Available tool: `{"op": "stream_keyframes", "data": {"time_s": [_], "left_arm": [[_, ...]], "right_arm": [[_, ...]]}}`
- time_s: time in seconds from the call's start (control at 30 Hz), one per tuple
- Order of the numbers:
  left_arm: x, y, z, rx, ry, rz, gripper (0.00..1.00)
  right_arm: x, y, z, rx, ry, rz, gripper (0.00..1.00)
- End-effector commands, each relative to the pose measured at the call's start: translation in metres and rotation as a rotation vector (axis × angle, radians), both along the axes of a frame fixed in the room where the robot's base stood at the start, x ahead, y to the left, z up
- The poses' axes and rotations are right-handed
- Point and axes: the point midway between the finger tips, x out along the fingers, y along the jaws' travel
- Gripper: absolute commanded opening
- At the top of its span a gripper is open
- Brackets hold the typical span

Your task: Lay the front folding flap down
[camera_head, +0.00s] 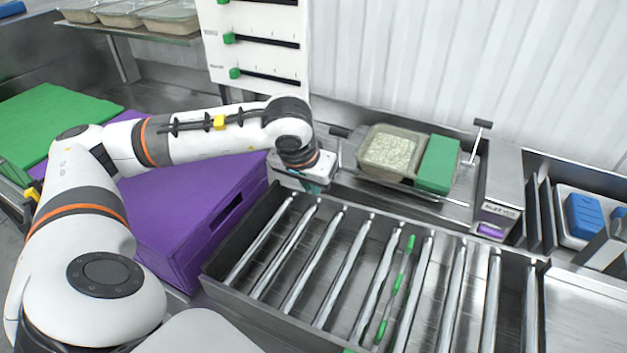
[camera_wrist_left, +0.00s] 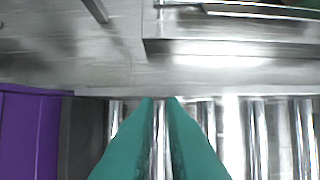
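A clear tray (camera_head: 388,153) of pale rice grains sits in a metal fixture (camera_head: 462,190) behind the rollers, with a green block (camera_head: 437,164) at its right end. I cannot tell the front folding flap apart from the fixture's metal. My left gripper (camera_head: 305,184) points down at the back-left end of the roller bed, left of and in front of the fixture. Its teal fingers show in the left wrist view (camera_wrist_left: 160,100), with a narrow gap and a roller visible between them. Nothing is held. My right gripper is not in view.
The roller bed (camera_head: 275,205) fills the front middle, with a green-marked rod along it. A purple crate (camera_head: 180,215) stands left under my left arm. A panel with green sliders (camera_head: 258,95) stands behind. Blue items lie in a bin (camera_head: 585,215) at right.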

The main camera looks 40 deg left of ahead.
Motion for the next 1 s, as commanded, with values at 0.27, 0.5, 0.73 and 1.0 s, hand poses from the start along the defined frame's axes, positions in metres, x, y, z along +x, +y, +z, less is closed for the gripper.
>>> {"op": "stream_keyframes", "data": {"time_s": [0.27, 0.5, 0.73, 1.0], "left_arm": [[-0.013, -0.003, -0.008, 0.000, 0.002, -0.001, 0.09], [-0.024, -0.006, -0.012, 0.000, 0.001, -0.001, 0.09], [-0.034, -0.008, -0.017, 0.000, 0.001, 0.000, 0.09], [-0.046, -0.011, -0.022, 0.000, 0.000, -0.001, 0.09]], "right_arm": [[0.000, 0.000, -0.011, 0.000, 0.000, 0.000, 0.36], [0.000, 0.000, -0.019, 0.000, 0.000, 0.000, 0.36], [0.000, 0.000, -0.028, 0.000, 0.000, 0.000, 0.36], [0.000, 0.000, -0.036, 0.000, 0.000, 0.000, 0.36]]}}
